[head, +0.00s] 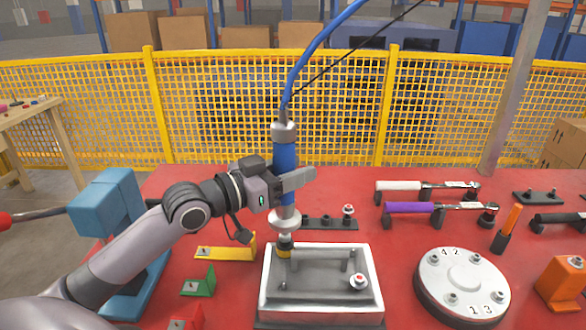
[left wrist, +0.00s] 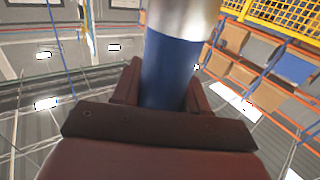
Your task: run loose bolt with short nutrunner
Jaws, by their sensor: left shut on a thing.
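My left gripper (head: 288,184) is shut around the blue body of the nutrunner (head: 285,155), which stands upright with a hose at its top. In the left wrist view the blue body (left wrist: 168,70) sits between the jaws (left wrist: 165,98). The nutrunner's lower end, with a yellow and black band, is over the left part of a grey metal tray-like housing (head: 371,303). I cannot tell whether its tip touches anything. A bolt with a red mark (head: 359,281) stands in the housing's right part, apart from the tool. My right gripper is not in view.
A round plate (head: 430,297) with several bolts and numbers lies to the right. Two torque wrenches, with white (head: 398,185) and purple (head: 408,208) handles, lie behind it. Yellow (head: 228,253) and green (head: 199,281) brackets are left of the housing. A black bolt rail (head: 325,223) lies behind.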

